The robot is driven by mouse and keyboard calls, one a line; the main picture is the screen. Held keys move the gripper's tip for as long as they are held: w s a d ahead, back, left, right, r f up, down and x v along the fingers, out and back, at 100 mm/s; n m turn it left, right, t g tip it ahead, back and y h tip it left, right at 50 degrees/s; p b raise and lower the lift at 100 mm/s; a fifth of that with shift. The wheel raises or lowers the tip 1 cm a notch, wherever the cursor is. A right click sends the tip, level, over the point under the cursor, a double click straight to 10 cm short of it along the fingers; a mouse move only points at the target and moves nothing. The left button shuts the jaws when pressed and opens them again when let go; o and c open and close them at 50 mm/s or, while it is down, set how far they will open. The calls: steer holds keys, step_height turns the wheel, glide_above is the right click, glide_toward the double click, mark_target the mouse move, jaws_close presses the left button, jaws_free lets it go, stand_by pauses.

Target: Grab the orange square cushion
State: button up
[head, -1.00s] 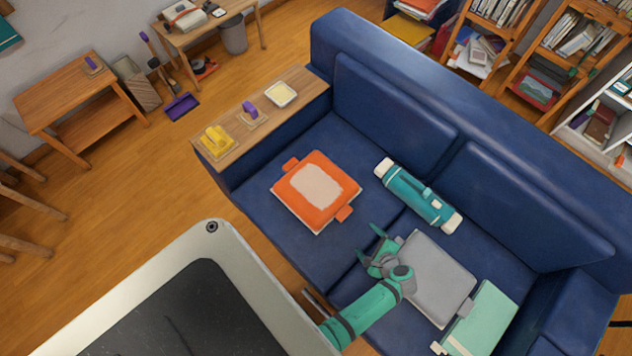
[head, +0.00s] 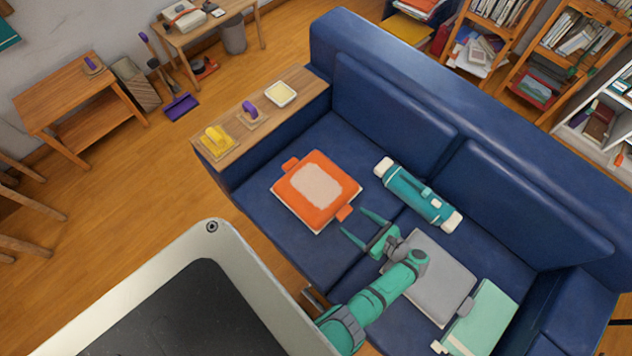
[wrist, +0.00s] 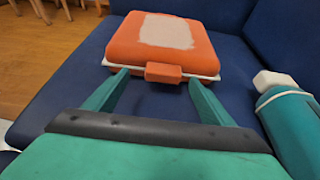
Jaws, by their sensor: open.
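The orange square cushion (head: 305,205) lies flat on the left seat of the blue sofa. It has a pale patch on top, a white lower edge and orange tabs on two opposite sides. My gripper (head: 353,222) is open and empty, just to the lower right of the cushion, with its fingers pointing toward the nearer tab. In the wrist view the cushion (wrist: 125,48) is straight ahead, and its tab (wrist: 163,72) sits between the lines of my two fingertips (wrist: 158,80). I cannot tell whether the fingers touch it.
A teal cylinder with white ends (head: 408,188) lies right of the cushion and also shows in the wrist view (wrist: 290,120). A grey cushion (head: 448,262) lies under my arm, beside a mint one (head: 487,312). The sofa backrest (head: 400,95) stands behind. A wooden armrest board (head: 300,97) holds small items.

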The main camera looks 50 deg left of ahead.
mark_target(345, 212)
steer(key=shift+w+x, duration=0.15)
steer(key=shift+x, duration=0.75)
steer(key=shift+w+x, duration=0.2)
steer(key=shift+x, duration=0.65)
steer(key=shift+w+x, duration=0.15)
steer(key=shift+x, duration=0.75)
steer(key=shift+c, duration=0.4)
steer(key=shift+s+a, duration=0.1)
steer(key=shift+s, duration=0.05)
steer(key=c, duration=1.3)
steer(key=shift+r, duration=0.1)
steer(key=shift+c, duration=0.2)
